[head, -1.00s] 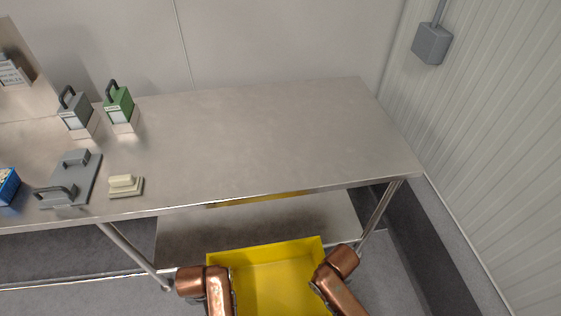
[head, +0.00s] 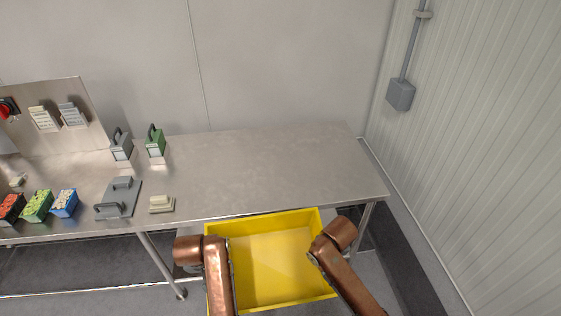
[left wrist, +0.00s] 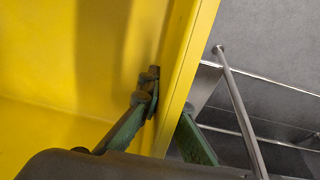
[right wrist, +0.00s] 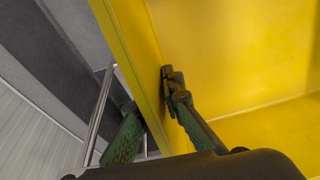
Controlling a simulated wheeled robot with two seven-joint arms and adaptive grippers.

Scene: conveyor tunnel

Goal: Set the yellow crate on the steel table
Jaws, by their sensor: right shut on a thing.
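The yellow crate (head: 268,268) is open-topped and empty, held in front of the steel table (head: 275,165). In the head view its far rim overlaps the table's front edge; it is not on the tabletop. My left gripper (left wrist: 168,112) has one finger inside and one outside the crate's left wall, and looks shut on it. My right gripper (right wrist: 152,108) is shut on the right wall in the same way. My wrists hide parts of both side walls in the head view.
The right part of the tabletop is clear. On its left stand a green block with a handle (head: 155,141), a grey one (head: 121,145), a grey plate (head: 118,200), a cream block (head: 161,204) and several small bins (head: 64,204). A ribbed wall (head: 480,150) closes the right side.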

